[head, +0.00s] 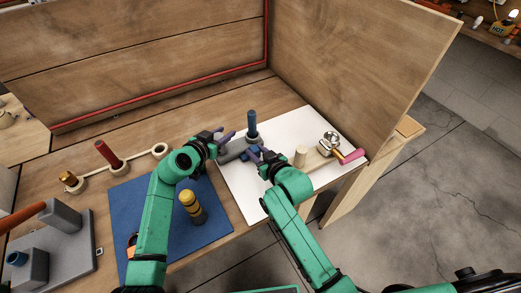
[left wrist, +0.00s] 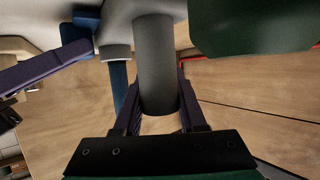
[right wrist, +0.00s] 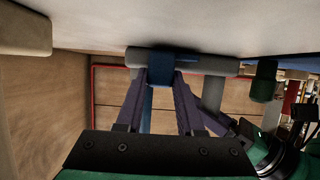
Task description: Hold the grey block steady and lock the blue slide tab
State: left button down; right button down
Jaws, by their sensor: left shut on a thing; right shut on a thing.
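The grey block (head: 233,153) is on the white board (head: 238,190), with an upright blue post (head: 252,123) at it. My left gripper (head: 223,141) is shut on the block's grey cylindrical part, which shows between its fingers in the left wrist view (left wrist: 155,65). My right gripper (head: 259,155) is shut on the blue slide tab, which shows between its fingertips in the right wrist view (right wrist: 160,67). The tab crosses the block's horizontal grey bar (right wrist: 210,66). In the head view the right fingers largely hide the tab. I cannot tell whether it is locked.
A cream cylinder (head: 301,156), a metal fitting (head: 329,143) and a pink-handled piece (head: 352,156) are right of my right gripper. A yellow-topped fitting (head: 190,203) stands on the blue mat (head: 215,228). Wooden walls (head: 350,60) close the back and right.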

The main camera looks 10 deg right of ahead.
jog(key=shift+a, duration=0.2)
jog(key=c, duration=0.5)
grip_release()
jog(key=shift+s+d, duration=0.1)
jog(key=v, duration=1.2)
jog(key=shift+r, duration=0.1)
